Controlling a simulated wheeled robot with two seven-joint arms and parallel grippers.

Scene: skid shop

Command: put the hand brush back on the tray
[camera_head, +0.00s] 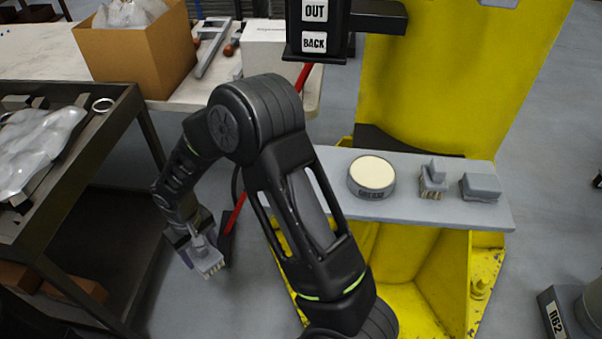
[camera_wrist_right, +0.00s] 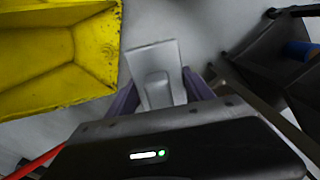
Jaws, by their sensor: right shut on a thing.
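My right gripper (camera_head: 195,243) is shut on a grey hand brush (camera_head: 210,263) with pale bristles at its lower edge. It hangs low over the floor, beside the dark cart and well to the left of the tray. In the right wrist view the grey brush (camera_wrist_right: 157,75) sits between the purple fingers of the gripper (camera_wrist_right: 162,98). The grey tray (camera_head: 410,212) is a flat shelf on the yellow machine. On it stand a round tin (camera_head: 372,174) with a cream top, a small brush-like piece with bristles (camera_head: 432,180) and a grey block (camera_head: 481,187). My left gripper is not in view.
A dark cart (camera_head: 125,112) with a plastic bag (camera_head: 35,140) stands at the left. Behind are a table (camera_head: 185,100) and a cardboard box (camera_head: 140,50). A black OUT/BACK sign box (camera_head: 315,28) hangs at the top. The yellow machine (camera_head: 455,80) rises behind the tray.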

